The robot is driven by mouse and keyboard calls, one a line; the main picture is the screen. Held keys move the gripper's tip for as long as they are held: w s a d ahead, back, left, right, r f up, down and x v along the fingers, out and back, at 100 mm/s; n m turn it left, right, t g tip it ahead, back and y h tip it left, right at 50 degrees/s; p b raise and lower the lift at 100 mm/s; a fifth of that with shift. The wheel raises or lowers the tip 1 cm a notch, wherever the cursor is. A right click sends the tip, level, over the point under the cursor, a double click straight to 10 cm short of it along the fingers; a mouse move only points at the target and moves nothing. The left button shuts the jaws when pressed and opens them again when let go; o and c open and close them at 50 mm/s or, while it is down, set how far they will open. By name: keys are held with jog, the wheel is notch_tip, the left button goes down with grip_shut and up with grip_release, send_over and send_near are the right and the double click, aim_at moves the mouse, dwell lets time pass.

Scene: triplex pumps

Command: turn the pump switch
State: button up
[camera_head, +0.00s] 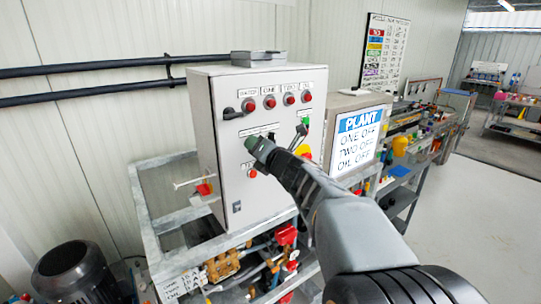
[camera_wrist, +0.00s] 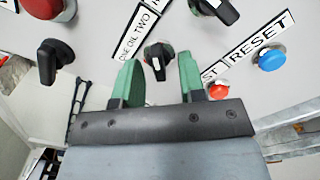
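The grey control cabinet (camera_head: 229,150) stands on a metal frame in the head view. My gripper (camera_head: 254,144) is at its front panel and hides part of it. In the wrist view, my gripper's two green fingers are apart. A black rotary switch (camera_wrist: 157,60) shows between and just beyond the fingertips, beside a label reading "ONE OIL TWO" (camera_wrist: 138,32). I cannot tell whether the fingers touch it. Another black knob (camera_wrist: 214,10) is above right, and a black handle (camera_wrist: 57,60) is at left.
A blue button (camera_wrist: 271,58) labelled RESET and a red button (camera_wrist: 218,90) lie close to the right finger. A display (camera_head: 357,139) reads ONE OFF, TWO OFF, OIL OFF. A dark motor (camera_head: 72,272) stands lower left. Open floor (camera_head: 470,215) is at right.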

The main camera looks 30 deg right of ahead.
jog(key=s+d+p, duration=0.1)
jog(key=s+p, duration=0.2)
jog(key=s, duration=0.9)
jog(key=shift+s+d, duration=0.15)
jog(key=shift+s, duration=0.25)
jog(key=s+a+f+n+g+y+b, duration=0.15)
jog(key=a+f+n+g, duration=0.35)
jog(key=n, duration=0.6)
jog(key=s+a+f+n+g+y, duration=0.1)
jog(key=a+f+n+g+y, duration=0.2)
jog(key=a+f+n, duration=0.45)
jog(key=s+f+n+g+h, duration=0.2)
jog(key=s+n+h, duration=0.1)
jog(key=n, duration=0.9)
jog(key=s+f+n+g+h, duration=0.3)
jog(key=n, duration=1)
jog(key=shift+s+d+f+b, duration=0.15)
jog(key=shift+s+d+b, duration=0.1)
jog(key=shift+d+b, duration=0.1)
